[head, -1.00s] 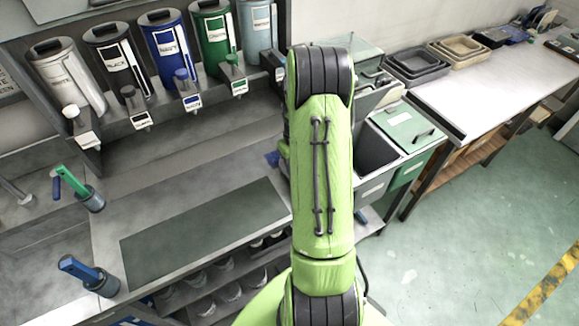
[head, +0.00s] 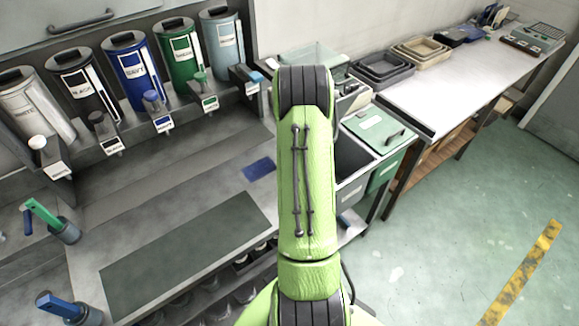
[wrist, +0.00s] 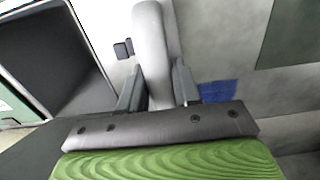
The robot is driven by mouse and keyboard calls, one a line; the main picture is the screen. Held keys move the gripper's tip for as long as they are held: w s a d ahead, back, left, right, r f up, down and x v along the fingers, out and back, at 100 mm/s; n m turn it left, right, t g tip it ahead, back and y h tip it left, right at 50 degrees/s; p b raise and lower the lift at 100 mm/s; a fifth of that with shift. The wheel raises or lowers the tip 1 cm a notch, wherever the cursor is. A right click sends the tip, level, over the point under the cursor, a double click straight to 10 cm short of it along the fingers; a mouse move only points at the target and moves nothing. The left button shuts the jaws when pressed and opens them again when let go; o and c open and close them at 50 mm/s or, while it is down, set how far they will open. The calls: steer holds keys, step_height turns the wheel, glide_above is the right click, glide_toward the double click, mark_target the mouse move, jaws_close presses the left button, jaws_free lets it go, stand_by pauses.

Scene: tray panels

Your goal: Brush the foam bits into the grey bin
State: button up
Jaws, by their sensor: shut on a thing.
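My gripper (wrist: 158,90) is shut on a long, pale grey, rounded piece (wrist: 152,45) that looks like a brush handle. It runs from between the fingers to the top of the wrist view; no bristles show. In the head view my green arm hides the gripper. The open grey bin (head: 349,194) stands right of the bench, partly behind my arm. In the wrist view what looks like this bin, with a dark inside (wrist: 45,55), lies left of the gripper. I cannot make out any foam bits in either view.
A blue patch (head: 259,169) and a dark green mat (head: 185,250) lie on the grey bench. A green lidded bin (head: 385,172) adjoins the grey bin. Coloured canisters (head: 127,60) line the bench's back. The floor (head: 440,215) at the right is clear.

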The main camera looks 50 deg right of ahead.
steer(key=shift+s+d+p, duration=0.2)
steer(key=shift+s+d, duration=0.25)
steer(key=shift+d, duration=1)
steer(key=shift+s+d+p, duration=0.2)
steer(key=shift+s+d, duration=0.2)
steer(key=shift+d, duration=1.1)
steer(key=shift+s+d+p, duration=0.2)
steer(key=shift+s+d, duration=0.25)
steer(key=shift+d, duration=1)
steer(key=shift+r, duration=0.1)
step_height(320, 180, up, 9)
steer(key=p, duration=0.6)
steer(key=shift+r, duration=0.1)
jaws_close()
step_height(320, 180, down, 4)
steer(key=b, duration=0.3)
steer(key=shift+w+a+r, duration=0.1)
steer(key=shift+a+r, duration=0.05)
steer(key=shift+r, duration=0.05)
